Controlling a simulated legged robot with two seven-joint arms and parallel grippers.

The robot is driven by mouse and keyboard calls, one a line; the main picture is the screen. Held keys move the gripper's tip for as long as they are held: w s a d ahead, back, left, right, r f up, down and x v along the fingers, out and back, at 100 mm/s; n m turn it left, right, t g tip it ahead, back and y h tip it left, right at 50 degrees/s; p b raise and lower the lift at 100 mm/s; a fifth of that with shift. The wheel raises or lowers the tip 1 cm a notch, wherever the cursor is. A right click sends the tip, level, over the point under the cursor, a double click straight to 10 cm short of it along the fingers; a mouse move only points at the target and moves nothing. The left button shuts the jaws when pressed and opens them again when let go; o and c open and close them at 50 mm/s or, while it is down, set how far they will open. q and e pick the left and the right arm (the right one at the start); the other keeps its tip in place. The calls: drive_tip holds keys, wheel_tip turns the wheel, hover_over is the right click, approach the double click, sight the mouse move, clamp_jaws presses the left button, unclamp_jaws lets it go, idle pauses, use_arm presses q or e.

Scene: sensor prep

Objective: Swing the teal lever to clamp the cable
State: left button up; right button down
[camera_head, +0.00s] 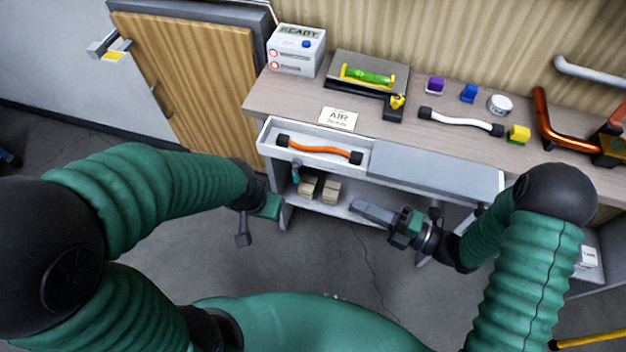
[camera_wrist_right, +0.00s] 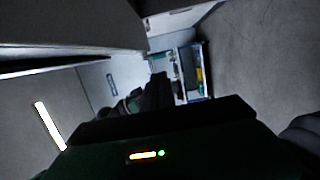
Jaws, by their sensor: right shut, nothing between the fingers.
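A small teal piece (camera_head: 295,171), which may be the lever, shows below the left end of the drawer, partly hidden by the drawer front. An orange cable (camera_head: 318,149) with black ends lies in the open drawer (camera_head: 369,151). A white cable (camera_head: 460,121) with black ends lies on the desk top. My right gripper (camera_head: 370,212) is shut and empty, in front of the desk's lower shelf, apart from the teal piece. It shows dark in the right wrist view (camera_wrist_right: 157,92). My left gripper (camera_head: 243,239) hangs left of the desk; its fingers cannot be made out clearly.
The desk top (camera_head: 285,97) holds a white READY box (camera_head: 297,50), a green level (camera_head: 368,75), small coloured blocks and an orange pipe (camera_head: 560,135). The floor (camera_head: 310,255) before the desk is clear.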

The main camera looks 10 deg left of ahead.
approach(296, 172)
drive_tip(key=w+a+f, duration=0.2)
drive_tip(key=a+f, duration=0.2)
drive_tip(key=a, duration=0.1)
use_arm(q)
drive_tip(key=shift+w+d+f+b, duration=0.15)
drive_tip(key=shift+d+f+b, duration=0.05)
drive_tip(key=shift+f+b, duration=0.2)
use_arm(e)
drive_tip(key=shift+a+r, duration=0.2)
drive_tip(key=shift+a, duration=0.45)
